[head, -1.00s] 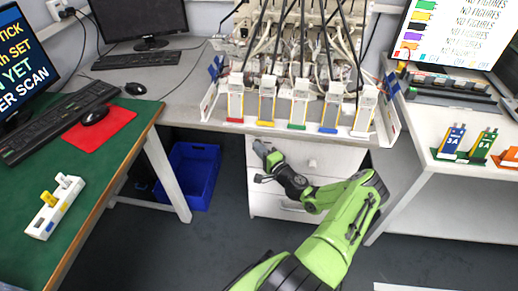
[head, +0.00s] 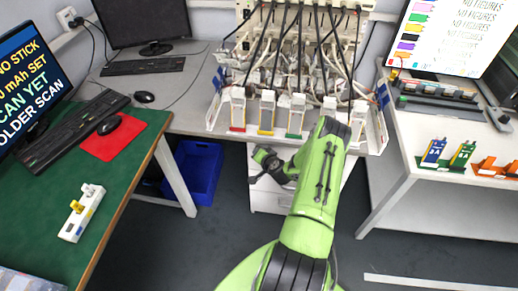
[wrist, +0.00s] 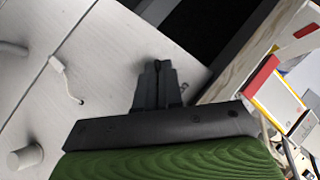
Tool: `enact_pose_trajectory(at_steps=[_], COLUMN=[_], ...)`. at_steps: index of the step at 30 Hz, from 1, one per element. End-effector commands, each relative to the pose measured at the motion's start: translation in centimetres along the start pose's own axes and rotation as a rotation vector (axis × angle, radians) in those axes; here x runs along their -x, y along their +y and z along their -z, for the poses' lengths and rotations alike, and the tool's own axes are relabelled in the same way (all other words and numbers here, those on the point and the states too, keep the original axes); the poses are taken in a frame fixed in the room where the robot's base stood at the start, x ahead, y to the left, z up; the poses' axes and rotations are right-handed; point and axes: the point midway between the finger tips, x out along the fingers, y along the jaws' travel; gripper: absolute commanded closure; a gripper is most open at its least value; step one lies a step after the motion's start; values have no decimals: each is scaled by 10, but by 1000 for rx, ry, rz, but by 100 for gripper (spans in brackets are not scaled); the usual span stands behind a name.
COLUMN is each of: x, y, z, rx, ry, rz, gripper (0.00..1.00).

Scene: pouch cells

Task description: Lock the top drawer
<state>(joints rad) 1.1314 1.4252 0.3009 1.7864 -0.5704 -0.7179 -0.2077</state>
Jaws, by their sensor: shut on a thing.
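The white top drawer (wrist: 110,75) appears shut; its front fills the left of the wrist view. It carries a round white knob (wrist: 25,157) and a thin white stem with a small block (wrist: 58,66), beside a small dark hole. My gripper (head: 262,158) is at the upper left of the drawer unit (head: 266,199), under the desk edge. In the wrist view its dark fingers (wrist: 157,72) are close together in front of the drawer's edge. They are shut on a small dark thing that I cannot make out. My arm hides much of the drawer unit in the head view.
The desk (head: 190,118) with cell holders and cables overhangs the drawers. A blue bin (head: 196,171) stands on the floor to the left. A green-topped table (head: 110,185) is at left, a white table (head: 400,150) at right. The floor between is clear.

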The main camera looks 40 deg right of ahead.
Motion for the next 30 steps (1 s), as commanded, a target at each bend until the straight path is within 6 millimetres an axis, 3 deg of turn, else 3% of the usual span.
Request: enact_pose_trajectory(at_steps=[18,30], x=[-2,-3], y=[-10,-9], z=[-1,-3], rx=[386,509], ry=[1,0], rz=[-377,-507], gripper=[100,100])
